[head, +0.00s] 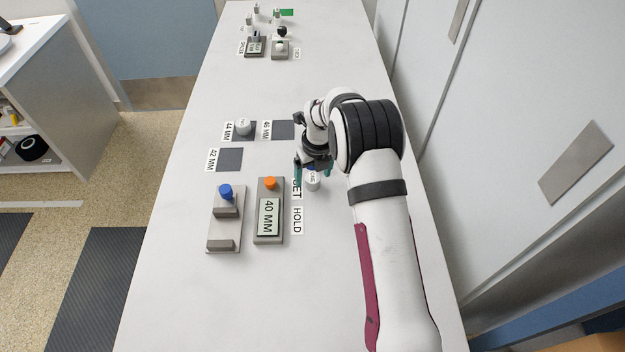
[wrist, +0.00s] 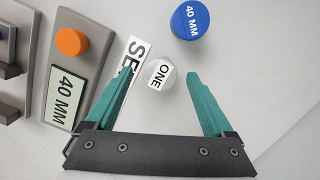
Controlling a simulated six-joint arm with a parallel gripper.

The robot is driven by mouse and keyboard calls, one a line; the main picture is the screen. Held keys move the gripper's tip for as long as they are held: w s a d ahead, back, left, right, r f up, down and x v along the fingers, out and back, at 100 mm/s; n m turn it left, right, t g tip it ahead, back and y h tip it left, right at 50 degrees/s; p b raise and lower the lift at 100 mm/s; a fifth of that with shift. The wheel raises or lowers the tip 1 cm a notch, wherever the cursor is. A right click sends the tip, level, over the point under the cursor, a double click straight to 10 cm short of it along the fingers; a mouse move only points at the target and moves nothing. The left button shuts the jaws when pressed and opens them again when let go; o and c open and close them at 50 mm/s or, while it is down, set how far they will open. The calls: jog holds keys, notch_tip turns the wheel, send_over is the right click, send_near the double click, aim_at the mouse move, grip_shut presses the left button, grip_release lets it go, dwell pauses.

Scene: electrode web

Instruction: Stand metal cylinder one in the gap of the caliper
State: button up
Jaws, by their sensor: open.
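Metal cylinder one (head: 313,183), a short pale cylinder with "ONE" on its top, stands upright right of the SET label. It also shows in the wrist view (wrist: 160,74). My gripper (wrist: 157,77) is open, its teal fingers to either side of cylinder one with gaps at both sides. In the head view my gripper (head: 313,172) is low over the table there. The caliper (head: 225,230) lies to the left, a grey base with two raised jaws and a blue knob (head: 225,190). The gap between its jaws looks empty.
A "40 MM" display block (head: 269,218) with an orange knob stands between the caliper and cylinder one. A blue "40 MM" cylinder (wrist: 190,19) stands beyond cylinder one. Another metal cylinder (head: 244,127) stands on the 44 MM pad. Pads 42 (head: 229,160) and 46 are bare.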

jog(key=shift+f, duration=0.85)
grip_shut()
jog(key=shift+r, duration=0.1)
